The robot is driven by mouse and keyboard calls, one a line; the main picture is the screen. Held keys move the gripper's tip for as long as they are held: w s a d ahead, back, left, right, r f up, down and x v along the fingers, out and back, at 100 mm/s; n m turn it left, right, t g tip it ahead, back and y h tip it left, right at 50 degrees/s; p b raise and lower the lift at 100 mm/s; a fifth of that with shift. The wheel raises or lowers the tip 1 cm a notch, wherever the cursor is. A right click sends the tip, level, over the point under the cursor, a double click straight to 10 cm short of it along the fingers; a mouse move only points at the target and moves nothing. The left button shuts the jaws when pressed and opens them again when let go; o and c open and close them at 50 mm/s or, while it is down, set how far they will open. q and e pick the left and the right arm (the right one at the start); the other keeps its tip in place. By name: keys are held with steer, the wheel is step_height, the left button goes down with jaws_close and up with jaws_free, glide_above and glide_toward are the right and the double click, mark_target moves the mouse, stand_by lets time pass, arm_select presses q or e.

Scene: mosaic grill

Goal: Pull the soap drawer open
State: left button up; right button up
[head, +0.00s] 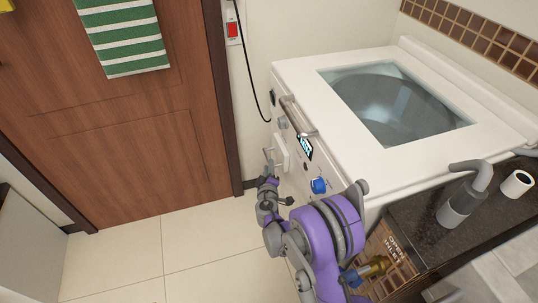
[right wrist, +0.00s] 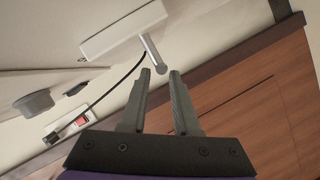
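The soap drawer (head: 281,151) is a white block on the front of the white washing machine (head: 300,78), at the left end of its control panel. It also shows at the top of the right wrist view (right wrist: 122,30), with a grey rod handle (right wrist: 152,50) sticking out of it. I cannot tell whether the drawer is fully shut. My right gripper (head: 267,181) is just below the handle in the head view. In the right wrist view its fingers (right wrist: 160,73) are apart and empty, with the rod's end at the gap between the fingertips. My left gripper is out of view.
A blue knob (head: 319,185) and a small lit display (head: 304,147) are on the machine's front. A brown wooden door (head: 120,130) stands at left. The tiled floor before it is clear.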

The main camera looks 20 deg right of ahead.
steer(key=b+x, duration=0.1)
steer(key=x, duration=0.7)
steer(key=shift+s, duration=0.1)
steer(key=shift+c, duration=0.3)
jaws_close()
stand_by(0.8)
